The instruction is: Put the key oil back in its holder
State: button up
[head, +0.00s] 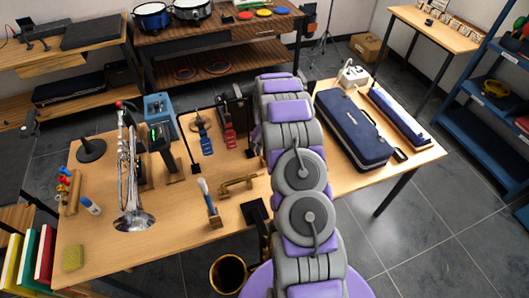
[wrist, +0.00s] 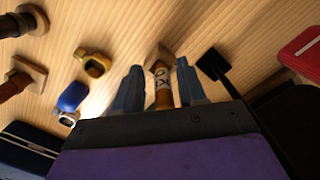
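A small amber bottle with a white label (wrist: 162,88), which looks like the key oil, shows in the wrist view between the two fingers of my gripper (wrist: 160,92). The fingers are apart, with a narrow gap on each side of the bottle. A small wooden block (wrist: 158,53) shows at the bottle's far end; I cannot tell whether they touch or whether it is the holder. In the head view my arm hides the gripper and the bottle. A wooden rack (head: 75,192) with small coloured items stands at the table's left.
On the wooden table (head: 110,250) are a trumpet (head: 133,180), a brush on a block (head: 210,203), a blue box (head: 158,107) and a navy case (head: 352,130). In the wrist view a black stand (wrist: 213,64) is close to the right finger. The front left tabletop is mostly clear.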

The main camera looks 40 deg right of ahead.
jog(key=shift+o, duration=0.4)
jog(key=shift+r, duration=0.1)
jog(key=shift+r, duration=0.3)
notch_tip(320, 180, up, 16)
jog(key=d+p, duration=0.1)
jog(key=p, duration=0.1)
jog(key=shift+w+d+r, duration=0.15)
jog(key=shift+w+r, duration=0.05)
jog(key=shift+w, duration=0.25)
